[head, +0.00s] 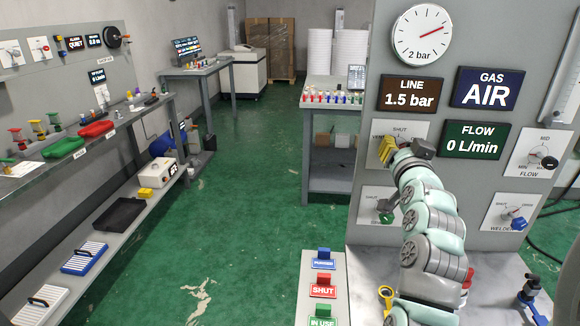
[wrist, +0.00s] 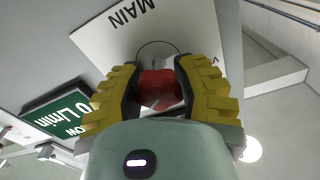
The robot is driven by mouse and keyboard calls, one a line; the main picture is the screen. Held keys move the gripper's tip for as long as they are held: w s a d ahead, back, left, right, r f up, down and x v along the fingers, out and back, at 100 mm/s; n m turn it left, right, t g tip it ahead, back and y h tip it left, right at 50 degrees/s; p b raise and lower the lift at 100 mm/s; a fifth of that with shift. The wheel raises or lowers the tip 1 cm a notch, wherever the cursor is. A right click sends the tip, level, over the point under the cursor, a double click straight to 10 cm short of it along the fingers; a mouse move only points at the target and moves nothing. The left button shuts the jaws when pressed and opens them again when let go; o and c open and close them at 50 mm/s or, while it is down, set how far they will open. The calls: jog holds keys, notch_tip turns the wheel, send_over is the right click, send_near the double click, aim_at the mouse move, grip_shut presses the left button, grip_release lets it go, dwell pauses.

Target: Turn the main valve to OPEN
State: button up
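The main valve plate (head: 414,128) is on the grey panel in the head view, with "SHUT" at its top and my gripper covering most of it. In the wrist view the plate (wrist: 105,38) shows "MAIN" upside down. The red valve handle (wrist: 158,88) is between the yellow fingers of my gripper (wrist: 158,98), which appear closed against both its sides. My gripper (head: 387,150) is at the plate in the head view, where the handle is hidden. The handle's exact pointing direction is hard to tell. The flow display (head: 474,140) reads 0 L/min.
The line display (head: 408,95) reads 1.5 bar and the gas display (head: 487,88) reads AIR. Another valve plate (head: 371,205) is just below. A flow knob (head: 548,161) and a welder valve (head: 518,223) are at right. Status tags (head: 323,290) stand at lower left of the panel.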

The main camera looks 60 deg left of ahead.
jog(key=o, duration=0.6)
jog(key=shift+a+f, duration=0.1)
jog(key=shift+f, duration=0.1)
jog(key=v, duration=0.7)
jog(key=shift+s+d, duration=0.2)
jog(key=shift+w+r, duration=0.1)
jog(key=shift+w, duration=0.05)
